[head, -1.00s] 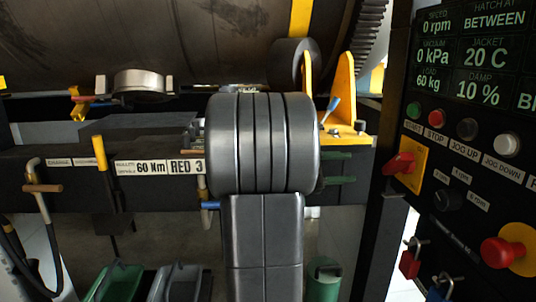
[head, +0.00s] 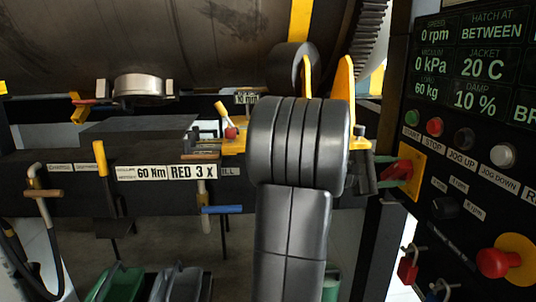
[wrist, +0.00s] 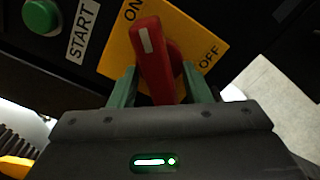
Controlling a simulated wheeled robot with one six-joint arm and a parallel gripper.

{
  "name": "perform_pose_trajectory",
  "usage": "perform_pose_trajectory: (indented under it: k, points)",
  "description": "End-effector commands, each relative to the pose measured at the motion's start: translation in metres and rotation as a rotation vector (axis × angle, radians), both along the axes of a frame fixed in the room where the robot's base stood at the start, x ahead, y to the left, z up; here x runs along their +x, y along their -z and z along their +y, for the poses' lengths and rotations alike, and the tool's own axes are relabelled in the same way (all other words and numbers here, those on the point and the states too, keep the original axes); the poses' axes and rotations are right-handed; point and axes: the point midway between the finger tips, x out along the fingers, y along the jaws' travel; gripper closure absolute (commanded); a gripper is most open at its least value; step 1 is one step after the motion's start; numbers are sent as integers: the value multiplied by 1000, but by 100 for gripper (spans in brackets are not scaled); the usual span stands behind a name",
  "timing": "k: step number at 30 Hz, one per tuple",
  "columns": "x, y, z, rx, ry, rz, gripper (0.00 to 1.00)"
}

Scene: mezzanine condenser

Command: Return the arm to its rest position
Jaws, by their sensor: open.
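My gripper (wrist: 160,92) is open, with its two green fingers on either side of the red switch handle (wrist: 150,55) in the wrist view. Whether they touch the handle cannot be told. The handle stands on a yellow plate (wrist: 112,52) marked ON and OFF, with its white-marked end near the ON side. In the head view my gripper (head: 384,172) reaches right to the red handle (head: 402,169) on the yellow plate (head: 413,155) of the control panel. My arm hides part of the bench behind it.
The black control panel (head: 440,185) has several buttons, a red mushroom button (head: 497,262) and a padlock (head: 408,264). A yellow bracket (head: 345,75) stands behind my arm. Valve handles line the dark rail (head: 70,180) at left; bins (head: 118,283) stand below.

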Motion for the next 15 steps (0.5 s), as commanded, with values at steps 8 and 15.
perform_pose_trajectory:
  k: [8,15]
  points:
    - [1,-1,0,20,0,-239,56]
    - [1,-3,0,31,0,-381,56]
